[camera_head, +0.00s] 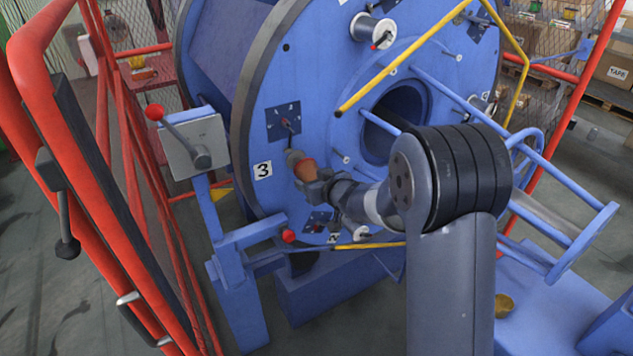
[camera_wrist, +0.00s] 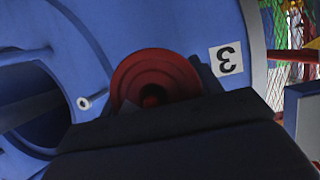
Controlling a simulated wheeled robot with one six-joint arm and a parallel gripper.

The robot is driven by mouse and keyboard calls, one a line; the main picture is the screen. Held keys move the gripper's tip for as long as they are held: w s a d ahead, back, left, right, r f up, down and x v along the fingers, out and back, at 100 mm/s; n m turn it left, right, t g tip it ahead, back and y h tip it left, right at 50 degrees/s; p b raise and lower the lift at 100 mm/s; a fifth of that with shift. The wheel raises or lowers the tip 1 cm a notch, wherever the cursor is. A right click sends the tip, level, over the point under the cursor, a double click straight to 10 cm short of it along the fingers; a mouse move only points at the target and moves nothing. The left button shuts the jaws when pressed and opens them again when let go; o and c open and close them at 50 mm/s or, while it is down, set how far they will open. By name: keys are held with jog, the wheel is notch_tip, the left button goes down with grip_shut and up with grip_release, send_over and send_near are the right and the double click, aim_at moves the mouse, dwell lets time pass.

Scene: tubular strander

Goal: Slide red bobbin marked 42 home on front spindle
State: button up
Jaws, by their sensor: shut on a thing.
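The red bobbin (camera_head: 306,168) is at the end of my arm, close in front of the blue drum face near the label 3. Its round flange and dark centre show in the wrist view (camera_wrist: 160,75). I cannot read a 42 on it. My gripper (camera_head: 313,180) is shut on the bobbin; in the wrist view its dark body (camera_wrist: 185,135) hides the bobbin's lower part. A dark square spindle plate (camera_head: 275,127) with a short spindle is just above the bobbin. I cannot tell whether the bobbin is on a spindle, or how far.
A white bobbin (camera_head: 371,33) sits higher on the drum face. A yellow rail (camera_head: 405,55) and blue bars cross in front of the drum. A red-knobbed lever box (camera_head: 190,142) stands to the left, beside a red guard frame (camera_head: 40,55).

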jog(key=shift+w+a+f, duration=0.15)
jog(key=shift+w+a, duration=0.1)
jog(key=shift+w+a+r+p, duration=0.3)
jog(key=shift+w+r+p, duration=0.1)
jog(key=shift+r+p, duration=0.15)
jog(key=shift+w+d+f, duration=0.1)
jog(key=shift+d, duration=0.25)
jog(key=o, duration=1.2)
jog(key=shift+a, duration=0.15)
jog(key=o, duration=0.5)
jog(key=shift+w+a+f, duration=0.45)
jog(key=shift+w+a, duration=0.05)
jog(key=shift+a, duration=0.1)
jog(key=shift+w+a+f, duration=0.4)
jog(key=shift+w+a, duration=0.1)
jog(key=shift+a, duration=0.1)
jog(key=shift+c, duration=0.2)
jog(key=shift+o, duration=0.3)
jog(key=shift+s+d+r, duration=0.1)
jog(key=shift+s+r, duration=0.05)
jog(key=shift+r, duration=0.1)
jog(key=shift+d, duration=0.25)
jog(key=shift+s+d, duration=0.1)
jog(key=shift+d, duration=0.05)
jog(key=shift+r, duration=0.1)
